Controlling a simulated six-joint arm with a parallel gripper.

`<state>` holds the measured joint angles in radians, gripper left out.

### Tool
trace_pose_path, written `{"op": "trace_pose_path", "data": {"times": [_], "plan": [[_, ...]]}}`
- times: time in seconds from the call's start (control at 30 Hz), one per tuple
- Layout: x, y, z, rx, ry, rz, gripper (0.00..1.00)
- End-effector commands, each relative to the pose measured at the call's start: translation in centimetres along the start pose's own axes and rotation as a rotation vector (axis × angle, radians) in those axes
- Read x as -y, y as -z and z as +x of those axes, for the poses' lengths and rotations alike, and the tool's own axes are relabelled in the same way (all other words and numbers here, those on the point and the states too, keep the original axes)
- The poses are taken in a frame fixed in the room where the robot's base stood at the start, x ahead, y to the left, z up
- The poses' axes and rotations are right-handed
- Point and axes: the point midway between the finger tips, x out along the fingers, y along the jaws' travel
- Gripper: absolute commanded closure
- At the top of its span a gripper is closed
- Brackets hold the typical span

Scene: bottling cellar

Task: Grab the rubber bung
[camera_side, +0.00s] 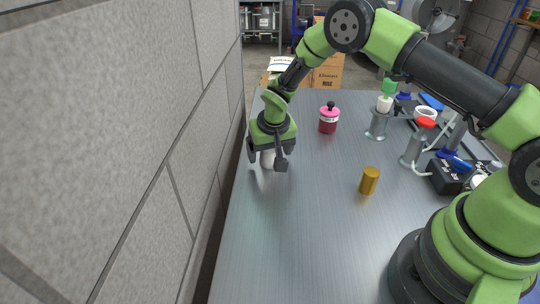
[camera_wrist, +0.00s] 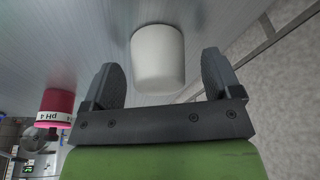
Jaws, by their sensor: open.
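The rubber bung (camera_wrist: 158,58) looks like a white, slightly tapered block with rounded edges. In the side view the white bung (camera_side: 267,159) stands near the left edge of the table, partly hidden by my gripper (camera_side: 266,163). My gripper points down over it and is open, one finger on each side. In the wrist view the bung lies between and a little beyond the fingertips, with a gap to each finger.
A grey block wall (camera_side: 150,150) runs close along the table's left edge. A pink-lidded jar (camera_side: 328,120) stands behind and right of my gripper. An amber cylinder (camera_side: 369,181) stands to the right. Bottles and a black box (camera_side: 446,176) crowd the right side. The front table is clear.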

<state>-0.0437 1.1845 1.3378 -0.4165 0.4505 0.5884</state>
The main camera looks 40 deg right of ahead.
Motion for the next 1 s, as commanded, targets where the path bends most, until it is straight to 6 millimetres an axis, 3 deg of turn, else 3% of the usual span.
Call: {"op": "trace_pose_path", "data": {"times": [0.13, 0.37, 0.6, 0.87, 1.0], "plan": [[0.0, 0.0, 1.1, 0.000, 0.000, 0.000, 0.16], [0.0, 0.0, 1.2, -0.001, 0.000, 0.001, 0.16], [0.0, 0.0, 1.1, 0.000, 0.000, 0.001, 0.69], [0.0, 0.1, 1.0, -0.001, 0.001, 0.001, 0.70], [0.0, 0.6, -0.5, -0.005, 0.002, 0.002, 0.70]]}}
